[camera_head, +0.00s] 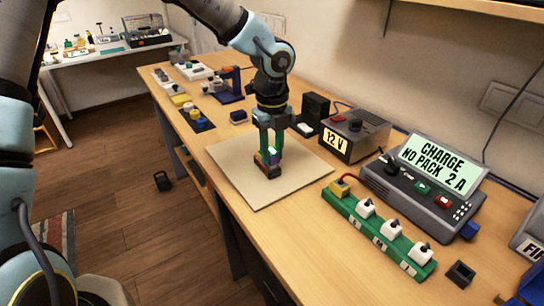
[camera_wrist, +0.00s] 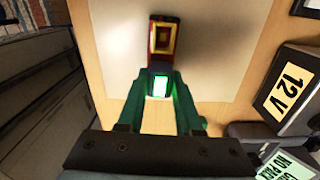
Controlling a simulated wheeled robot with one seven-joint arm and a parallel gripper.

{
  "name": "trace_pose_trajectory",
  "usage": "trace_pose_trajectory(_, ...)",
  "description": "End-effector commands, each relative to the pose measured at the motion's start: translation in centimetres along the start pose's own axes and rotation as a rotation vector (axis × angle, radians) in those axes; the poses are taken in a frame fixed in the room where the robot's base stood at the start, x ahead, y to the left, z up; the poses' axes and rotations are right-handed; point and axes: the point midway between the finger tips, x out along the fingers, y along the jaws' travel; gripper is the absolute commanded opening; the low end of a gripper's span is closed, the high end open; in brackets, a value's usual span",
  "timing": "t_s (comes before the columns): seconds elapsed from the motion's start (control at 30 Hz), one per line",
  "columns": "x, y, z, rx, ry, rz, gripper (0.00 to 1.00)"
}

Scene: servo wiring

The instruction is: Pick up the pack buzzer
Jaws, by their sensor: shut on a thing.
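My gripper (camera_head: 270,150) points down over the pale square mat (camera_head: 240,183), its green fingers shut on a small dark piece with a glowing green-white face, which I take to be the pack buzzer (camera_wrist: 160,86). The lit face also shows between the fingers in the head view (camera_head: 272,151). Just beyond the fingertips is a dark red block with a yellow-rimmed end (camera_wrist: 164,40). It shows low under the gripper in the head view (camera_head: 267,170). I cannot tell whether the buzzer and the block are joined. The fingers hide the buzzer's sides.
Right of the mat stand a grey box marked 12 V (camera_head: 356,133), a charger with a lit screen (camera_head: 425,190) and a green strip with several white plugs (camera_head: 378,235). Behind are a dark blue holder (camera_head: 229,88) and small parts. The mat around the block is clear.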

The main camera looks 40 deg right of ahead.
Motion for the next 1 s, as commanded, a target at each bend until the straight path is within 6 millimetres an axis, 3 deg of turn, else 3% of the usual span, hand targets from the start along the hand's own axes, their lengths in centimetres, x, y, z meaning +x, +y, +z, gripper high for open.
trace_pose_trajectory(0.43,-0.8,0.0,0.1,-0.001,-0.002,-0.002,0.00)
trace_pose_trajectory(0.8,-7.5,-0.1,0.1,-0.002,-0.004,-0.003,0.00)
trace_pose_trajectory(1.0,-9.7,0.0,0.0,-0.001,-0.001,-0.002,0.00)
